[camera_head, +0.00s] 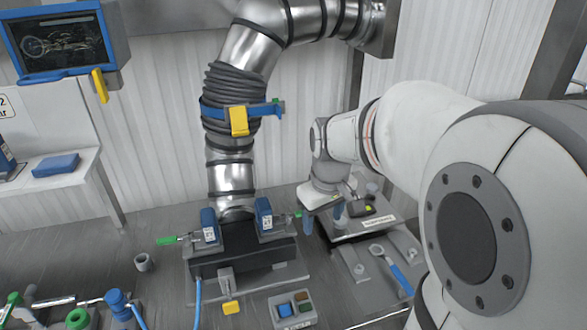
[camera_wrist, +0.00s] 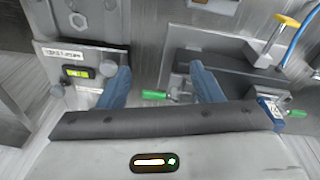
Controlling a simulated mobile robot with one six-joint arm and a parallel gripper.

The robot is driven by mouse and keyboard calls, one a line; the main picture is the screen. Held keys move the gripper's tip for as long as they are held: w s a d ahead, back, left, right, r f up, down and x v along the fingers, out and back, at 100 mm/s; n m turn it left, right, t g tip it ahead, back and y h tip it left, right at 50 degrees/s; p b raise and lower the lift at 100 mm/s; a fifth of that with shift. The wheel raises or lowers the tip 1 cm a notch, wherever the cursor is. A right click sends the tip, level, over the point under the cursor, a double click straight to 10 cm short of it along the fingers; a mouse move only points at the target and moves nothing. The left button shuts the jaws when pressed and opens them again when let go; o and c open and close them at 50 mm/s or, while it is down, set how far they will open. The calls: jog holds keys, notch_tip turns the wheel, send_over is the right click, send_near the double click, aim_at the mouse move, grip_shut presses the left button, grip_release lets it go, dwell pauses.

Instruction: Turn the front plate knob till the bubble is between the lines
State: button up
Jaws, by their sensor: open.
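A small plate (camera_head: 345,232) with a white label carries a dark level with a yellow-green vial (camera_head: 369,209). In the wrist view the plate (camera_wrist: 45,70) is at left and the vial (camera_wrist: 77,73) shows lit green-yellow. The bubble and lines are too small to tell. A round grey knob (camera_wrist: 108,69) is beside the level, close to the left finger; I cannot tell whether it is the front knob. My gripper (camera_head: 324,219) hangs at the plate's left side.
A dark block with blue clamps and green handles (camera_head: 243,262) stands left of my gripper. A lower grey plate (camera_head: 345,262) with a blue-handled wrench (camera_head: 397,275) lies in front of the level plate.

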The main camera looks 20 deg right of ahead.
jog(key=w+d+f+n+g, duration=0.1)
jog(key=w+d+f, duration=0.15)
jog(key=w, duration=0.25)
jog(key=w+d+f+n, duration=0.1)
jog(key=w+d+f, duration=0.1)
jog(key=w+d, duration=0.2)
jog(key=n+p, duration=0.1)
jog(key=n, duration=0.1)
send_over(341, 221)
jog(key=shift+g, duration=0.4)
notch_tip(341, 221, down, 4)
jog(key=shift+w+f, duration=0.25)
jog(key=shift+f, duration=0.2)
notch_tip(341, 221, down, 7)
jog(key=shift+f+p, duration=0.2)
jog(key=shift+p, duration=0.35)
jog(key=shift+c, duration=0.6)
jog(key=c, duration=0.9)
jog(key=shift+o, duration=0.2)
jog(key=shift+m, duration=0.3)
